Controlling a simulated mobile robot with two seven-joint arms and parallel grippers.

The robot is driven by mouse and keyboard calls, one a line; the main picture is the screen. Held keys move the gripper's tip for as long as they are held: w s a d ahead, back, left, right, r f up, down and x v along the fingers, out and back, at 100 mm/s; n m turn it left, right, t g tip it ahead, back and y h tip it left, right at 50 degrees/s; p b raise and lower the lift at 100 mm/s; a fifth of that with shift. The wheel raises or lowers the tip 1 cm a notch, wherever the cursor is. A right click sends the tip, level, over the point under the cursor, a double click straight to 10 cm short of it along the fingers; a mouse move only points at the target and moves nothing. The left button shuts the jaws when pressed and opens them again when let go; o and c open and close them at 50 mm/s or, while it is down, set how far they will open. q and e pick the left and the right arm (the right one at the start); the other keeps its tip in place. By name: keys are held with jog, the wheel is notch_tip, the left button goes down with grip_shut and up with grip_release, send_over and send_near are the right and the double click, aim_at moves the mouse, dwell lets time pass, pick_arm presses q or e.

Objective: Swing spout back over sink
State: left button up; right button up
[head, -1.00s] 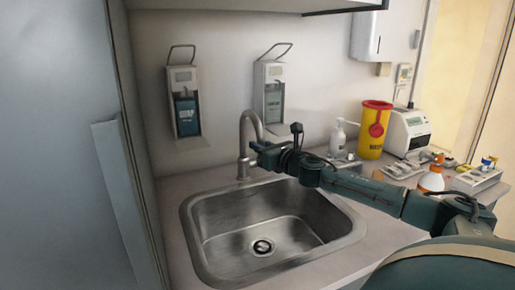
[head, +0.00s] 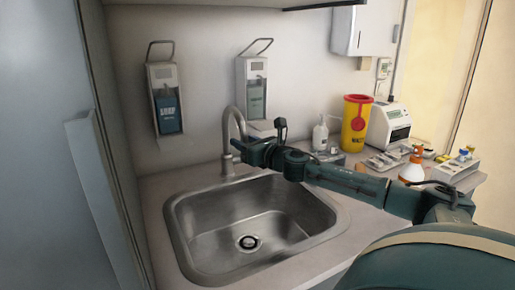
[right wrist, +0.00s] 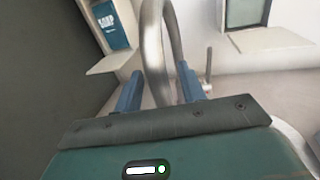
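The metal faucet spout (head: 238,115) stands upright behind the sink and arcs over to the right in the head view. Its outlet end is hidden by my right gripper (head: 238,148). The steel sink (head: 205,240) is empty, with a round drain at the bottom. In the right wrist view the curved spout (right wrist: 153,50) rises between the two blue fingers of my right gripper (right wrist: 160,92). The fingers are apart, one on each side of it. I cannot tell whether either finger touches it. My left gripper is not in view.
Two wall dispensers (head: 166,110) hang above the sink. A pump bottle (head: 320,135), a yellow waste bin (head: 354,125), a white device (head: 388,126) and an orange-topped bottle (head: 412,170) stand on the counter at right. A tall grey cabinet (head: 50,150) borders the left side.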

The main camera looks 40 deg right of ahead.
pick_arm(q)
jog(key=p, duration=0.1)
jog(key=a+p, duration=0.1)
jog(key=p, duration=0.1)
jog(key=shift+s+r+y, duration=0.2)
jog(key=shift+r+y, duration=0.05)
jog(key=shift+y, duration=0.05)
pick_arm(e)
jog(key=s+a, duration=0.1)
jog(key=s, duration=1.2)
